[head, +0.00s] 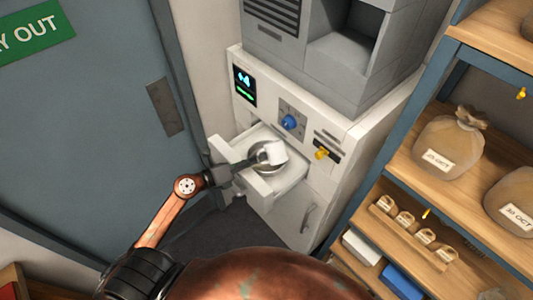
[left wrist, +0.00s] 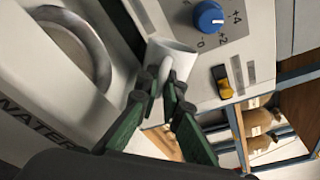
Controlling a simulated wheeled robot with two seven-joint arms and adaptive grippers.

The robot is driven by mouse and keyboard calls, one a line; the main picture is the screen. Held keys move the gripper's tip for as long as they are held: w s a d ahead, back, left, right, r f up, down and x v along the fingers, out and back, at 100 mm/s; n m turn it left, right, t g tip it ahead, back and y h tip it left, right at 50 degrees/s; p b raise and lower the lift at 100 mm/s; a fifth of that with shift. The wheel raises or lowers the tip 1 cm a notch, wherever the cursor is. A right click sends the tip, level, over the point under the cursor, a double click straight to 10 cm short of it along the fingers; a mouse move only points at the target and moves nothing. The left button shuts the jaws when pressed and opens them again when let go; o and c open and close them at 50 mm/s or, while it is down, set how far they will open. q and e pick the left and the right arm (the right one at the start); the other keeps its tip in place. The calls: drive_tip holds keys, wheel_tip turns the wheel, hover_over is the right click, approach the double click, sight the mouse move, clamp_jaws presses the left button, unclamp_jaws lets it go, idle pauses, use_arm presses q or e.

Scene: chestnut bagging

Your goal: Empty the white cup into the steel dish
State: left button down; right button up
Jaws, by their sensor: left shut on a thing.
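The white cup (head: 276,152) is held over the steel dish (head: 260,164), which sits in an open drawer (head: 262,190) of the white machine. My left gripper (head: 258,161) reaches in from the left and is shut on the cup. In the left wrist view the green fingers of the gripper (left wrist: 163,86) close on the handle side of the cup (left wrist: 172,57). There the round steel dish (left wrist: 88,42) lies to the left of the cup, apart from it in the picture. The cup's contents are hidden, and its exact tilt is hard to tell. My right gripper is out of view.
The machine front carries a blue knob (head: 290,122), a yellow switch (head: 321,153) and a small screen (head: 244,86). A grey hopper housing (head: 320,75) stands on top. Wooden shelves (head: 400,165) with sacks (head: 450,142) stand on the right, and a grey-blue door (head: 80,130) is on the left.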

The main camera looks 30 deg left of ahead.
use_arm(q)
drive_tip(key=shift+f+n, duration=0.25)
drive_tip(key=shift+n, duration=0.05)
drive_tip(key=shift+p, duration=0.35)
drive_tip(key=shift+w+a+r+n+h+p, duration=0.1)
drive_tip(key=shift+r+n+h+p, duration=0.25)
drive_tip(key=shift+n+p, duration=0.65)
drive_tip(key=shift+g, duration=0.3)
drive_tip(key=shift+w, duration=0.1)
drive_tip(key=shift+w+a+r+n+p, duration=0.15)
drive_tip(key=shift+r+n+p, duration=0.15)
drive_tip(key=shift+n+p, duration=0.4)
drive_tip(key=shift+w+a+f+n+h, duration=0.3)
drive_tip(key=shift+w+a+n, duration=0.1)
drive_tip(key=shift+a, duration=0.1)
idle(0.3)
drive_tip(key=shift+a+f, duration=0.15)
